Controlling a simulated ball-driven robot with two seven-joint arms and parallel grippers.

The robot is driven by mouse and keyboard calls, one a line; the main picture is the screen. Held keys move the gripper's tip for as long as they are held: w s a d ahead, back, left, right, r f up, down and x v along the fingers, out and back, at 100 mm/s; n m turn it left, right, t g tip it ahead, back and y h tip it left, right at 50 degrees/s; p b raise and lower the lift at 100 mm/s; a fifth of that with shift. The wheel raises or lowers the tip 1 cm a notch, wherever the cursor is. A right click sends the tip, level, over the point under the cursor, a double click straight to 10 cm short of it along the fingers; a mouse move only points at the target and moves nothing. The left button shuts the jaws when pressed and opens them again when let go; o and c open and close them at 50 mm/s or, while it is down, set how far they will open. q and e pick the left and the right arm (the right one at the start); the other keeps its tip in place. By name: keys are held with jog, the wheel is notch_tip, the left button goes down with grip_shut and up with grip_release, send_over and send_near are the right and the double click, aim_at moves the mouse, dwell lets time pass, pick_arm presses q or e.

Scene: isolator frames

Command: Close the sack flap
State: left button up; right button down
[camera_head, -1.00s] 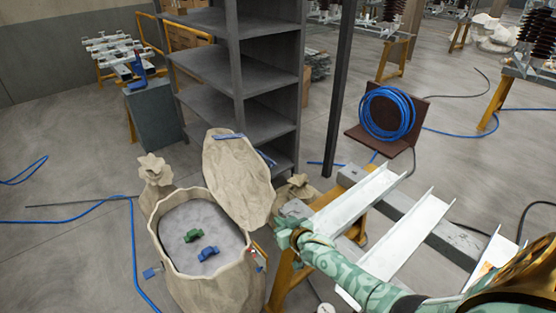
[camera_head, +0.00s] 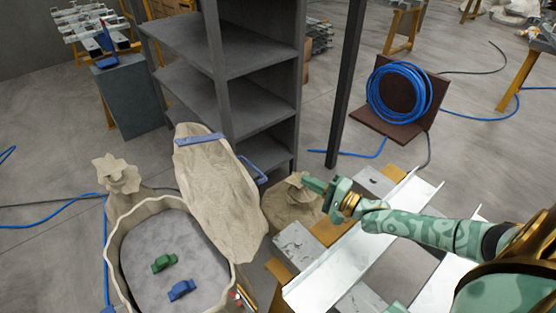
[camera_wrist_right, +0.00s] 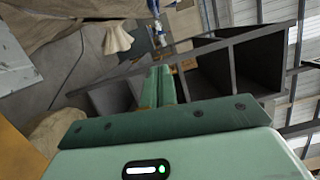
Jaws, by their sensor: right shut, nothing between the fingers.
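The open sack (camera_head: 118,283) stands at lower left in the head view, its mouth showing a grey fill. Its tan flap (camera_head: 218,190) is raised, leaning up and back from the right rim, with a blue strip (camera_head: 200,139) near its top edge. A green piece (camera_head: 164,262) and a blue piece (camera_head: 181,290) lie on the fill. My right gripper (camera_head: 312,186) is shut and empty, to the right of the flap and apart from it. Its closed fingers (camera_wrist_right: 159,85) point ahead in the right wrist view. My left gripper is not in view.
A dark shelf unit (camera_head: 262,62) stands behind the flap. A smaller tan sack (camera_head: 290,206) sits just below my right gripper. Metal channels (camera_head: 365,240) on a trestle lie under my right arm. A blue hose coil (camera_head: 400,93) stands behind.

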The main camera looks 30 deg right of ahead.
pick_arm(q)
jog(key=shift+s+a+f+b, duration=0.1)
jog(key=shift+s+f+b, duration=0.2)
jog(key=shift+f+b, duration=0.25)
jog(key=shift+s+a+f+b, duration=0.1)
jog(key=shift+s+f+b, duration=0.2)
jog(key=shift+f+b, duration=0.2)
pick_arm(e)
jog(key=w+a, duration=0.7)
jog(key=w, duration=0.1)
jog(key=shift+w+a+r, duration=0.35)
jog(key=shift+r, duration=0.1)
